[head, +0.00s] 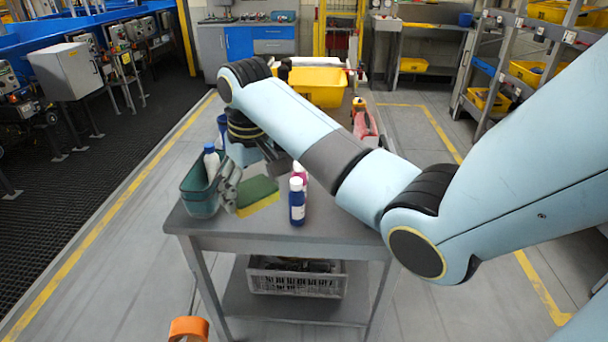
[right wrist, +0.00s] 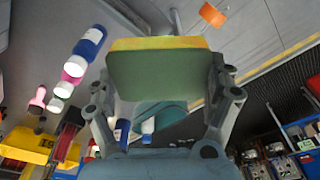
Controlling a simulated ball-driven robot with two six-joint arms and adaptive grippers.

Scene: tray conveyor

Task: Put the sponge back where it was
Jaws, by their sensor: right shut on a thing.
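The sponge (head: 260,192), green with a yellow layer, is over the near left part of the grey table (head: 335,222), right of the teal bin (head: 200,204). My right gripper (head: 236,186) is shut on it. In the right wrist view the sponge (right wrist: 158,72) sits between the two fingers of the gripper (right wrist: 162,88). I cannot tell whether the sponge touches the table. The arm hides part of the tabletop behind. My left gripper is not in view.
A white bottle (head: 211,163) stands in the teal bin. A blue bottle (head: 297,207) and a pink bottle (head: 300,171) stand just right of the sponge. A red spray bottle (head: 366,125) and yellow bin (head: 318,88) are farther back. The table's front right is clear.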

